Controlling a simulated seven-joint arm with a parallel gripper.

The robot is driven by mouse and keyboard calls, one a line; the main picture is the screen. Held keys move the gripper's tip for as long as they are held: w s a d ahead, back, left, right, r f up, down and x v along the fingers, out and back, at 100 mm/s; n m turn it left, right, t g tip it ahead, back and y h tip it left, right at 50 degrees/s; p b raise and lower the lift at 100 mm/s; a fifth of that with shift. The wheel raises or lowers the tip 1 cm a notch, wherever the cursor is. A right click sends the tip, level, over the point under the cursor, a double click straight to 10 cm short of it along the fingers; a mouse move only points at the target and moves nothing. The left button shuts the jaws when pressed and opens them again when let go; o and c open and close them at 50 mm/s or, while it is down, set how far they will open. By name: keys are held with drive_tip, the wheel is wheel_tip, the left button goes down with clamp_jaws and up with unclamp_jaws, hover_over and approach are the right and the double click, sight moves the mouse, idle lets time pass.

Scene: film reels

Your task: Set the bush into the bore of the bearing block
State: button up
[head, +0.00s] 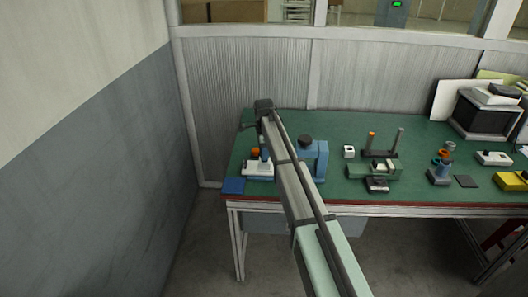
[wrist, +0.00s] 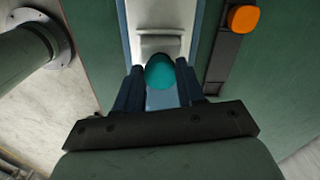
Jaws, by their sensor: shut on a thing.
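In the wrist view my gripper (wrist: 159,78) has its dark blue fingers closed on a teal rounded piece, probably the bush (wrist: 160,70). Below and beyond it is a pale base with a light grey raised block (wrist: 160,43), which may be the bearing block; no bore can be made out. In the head view my gripper (head: 264,155) points down at the table's left end, just over a white base (head: 258,171). The bush cannot be made out there. Whether it touches the base, I cannot tell.
An orange knob (wrist: 243,18) on a dark strip lies right of the base. A blue machine (head: 314,160) stands close to the right of my arm. A blue pad (head: 233,186) lies at the table's left front corner. Several other fixtures stand further right.

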drive_tip(key=shift+f, duration=0.2)
drive_tip(key=o, duration=0.8)
drive_tip(key=shift+c, duration=0.2)
drive_tip(key=shift+r, duration=0.1)
wheel_tip(320, 180, up, 11)
idle(0.8)
